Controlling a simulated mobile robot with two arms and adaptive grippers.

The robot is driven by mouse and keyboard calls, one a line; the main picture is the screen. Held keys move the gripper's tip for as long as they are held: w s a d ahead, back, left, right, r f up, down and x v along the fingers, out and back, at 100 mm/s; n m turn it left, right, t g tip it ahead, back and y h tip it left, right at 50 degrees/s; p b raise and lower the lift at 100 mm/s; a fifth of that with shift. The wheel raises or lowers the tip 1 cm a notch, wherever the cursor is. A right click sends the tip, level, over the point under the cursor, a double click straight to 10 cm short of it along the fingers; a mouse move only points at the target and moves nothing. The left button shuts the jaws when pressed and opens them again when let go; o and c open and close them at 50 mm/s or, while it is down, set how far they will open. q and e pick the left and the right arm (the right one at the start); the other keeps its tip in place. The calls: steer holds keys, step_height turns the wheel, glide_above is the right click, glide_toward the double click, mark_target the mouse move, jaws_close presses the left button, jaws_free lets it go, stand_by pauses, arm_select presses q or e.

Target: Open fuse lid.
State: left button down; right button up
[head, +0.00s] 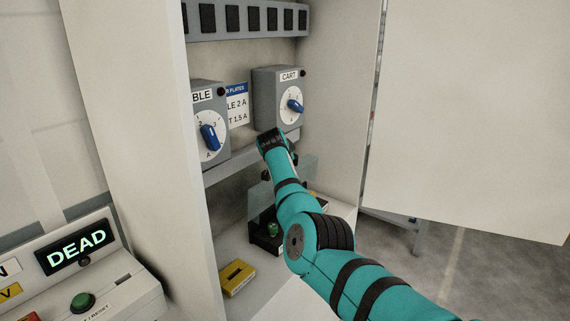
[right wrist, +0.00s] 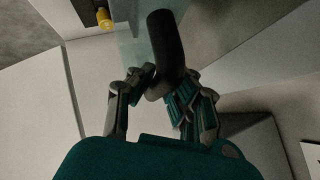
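The clear fuse lid (head: 311,168) shows as a see-through pane on both sides of my right arm in the head view. It stands above a dark fuse base (head: 263,243) with a green part (head: 272,229). In the right wrist view a dark rounded bar (right wrist: 165,40), apparently the lid's handle, runs beside the clear pane (right wrist: 137,45). My right gripper (right wrist: 160,90) has a finger against each side of the bar's near end and looks shut on it. In the head view my arm hides most of this gripper. My left gripper is not in view.
Two dial boxes with blue knobs, one marked CART (head: 278,97), hang above inside the cabinet. A yellow block (head: 237,277) lies on the cabinet floor. A console reading DEAD (head: 77,246) stands at left. The cabinet side walls bound the space around my arm.

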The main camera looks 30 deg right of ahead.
steer(key=o, duration=0.4)
steer(key=shift+r, duration=0.2)
steer(key=shift+o, duration=0.6)
steer(key=shift+s, duration=0.1)
steer(key=shift+f, duration=0.1)
steer(key=v, duration=1.2)
